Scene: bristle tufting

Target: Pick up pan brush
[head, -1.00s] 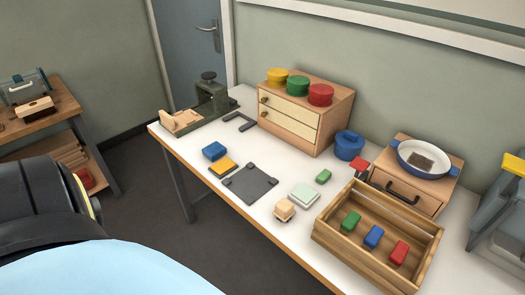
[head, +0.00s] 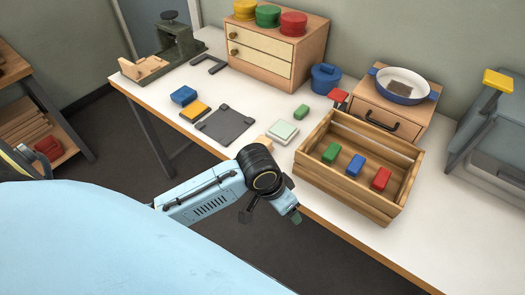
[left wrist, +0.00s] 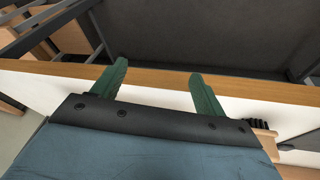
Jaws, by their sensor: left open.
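A small light wood block (head: 264,142) lies on the table, mostly hidden behind my left arm. A blue-handled pan (head: 402,85) on the small drawer box holds a flat brown piece (head: 400,89); I cannot tell whether it is a brush. My left gripper (head: 293,216) is at the table's front edge, left of the wooden crate. In the left wrist view its green fingers (left wrist: 158,70) are spread apart with nothing between them, over the table edge. My right gripper is not in view.
The wooden crate (head: 333,187) holds green, blue and red blocks.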

